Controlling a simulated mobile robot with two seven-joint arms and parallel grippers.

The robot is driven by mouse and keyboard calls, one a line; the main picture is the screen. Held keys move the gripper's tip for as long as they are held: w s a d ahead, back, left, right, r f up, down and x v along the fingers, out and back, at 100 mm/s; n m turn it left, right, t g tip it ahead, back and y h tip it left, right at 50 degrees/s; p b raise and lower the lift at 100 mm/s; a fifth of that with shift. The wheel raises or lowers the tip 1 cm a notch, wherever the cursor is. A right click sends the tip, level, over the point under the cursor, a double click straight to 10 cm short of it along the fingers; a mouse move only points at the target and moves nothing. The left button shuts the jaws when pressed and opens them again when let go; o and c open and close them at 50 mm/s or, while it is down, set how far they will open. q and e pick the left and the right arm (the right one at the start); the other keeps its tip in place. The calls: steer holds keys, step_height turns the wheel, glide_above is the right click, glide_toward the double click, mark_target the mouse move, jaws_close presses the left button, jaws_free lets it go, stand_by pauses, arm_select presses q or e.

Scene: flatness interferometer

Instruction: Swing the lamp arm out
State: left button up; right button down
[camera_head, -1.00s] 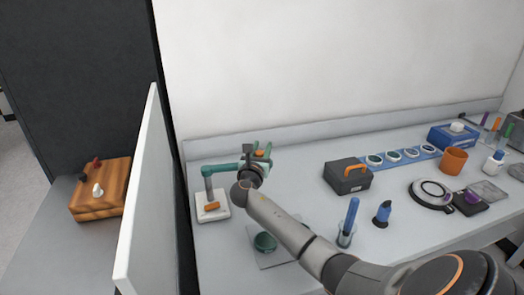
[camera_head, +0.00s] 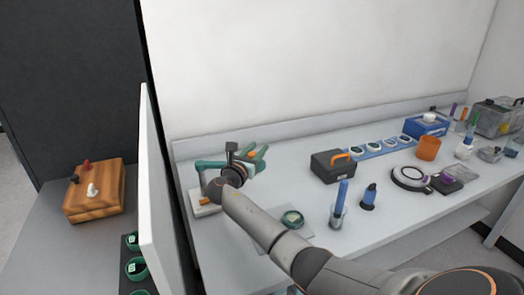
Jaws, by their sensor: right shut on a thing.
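The lamp stand has a white base (camera_head: 203,205) at the left end of the bench and a teal lamp arm (camera_head: 210,164) reaching right from it. My right gripper (camera_head: 246,160) is at the far end of this arm, shut on it. My dark wrist hides part of the arm, the post and the base. Teal parts show just beyond the wrist, and I cannot tell exactly where the fingers touch. My left gripper is not in view.
A green-rimmed dish (camera_head: 292,219) lies beside my right forearm. A dark case (camera_head: 333,166), a beaker with a blue rod (camera_head: 338,216) and a blue bottle (camera_head: 369,197) stand to the right. A white partition (camera_head: 158,200) edges the bench at left.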

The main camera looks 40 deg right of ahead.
steer(key=shift+s+a+m+g+h, duration=0.3)
steer(key=shift+s+a+m+g, duration=0.25)
steer(key=shift+g, duration=0.15)
steer(key=s+a+m+g, duration=0.1)
steer(key=s+g, duration=0.1)
steer(key=shift+a+m+g+h, duration=0.3)
steer(key=shift+a+m+h, duration=0.05)
steer(key=shift+h, duration=0.05)
steer(key=shift+s+a+m+g, duration=0.8)
steer(key=shift+s+a+g, duration=0.1)
steer(key=shift+g, duration=0.4)
steer(key=c, duration=0.6)
jaws_free()
steer(key=shift+o, duration=0.2)
steer(key=shift+d, duration=0.1)
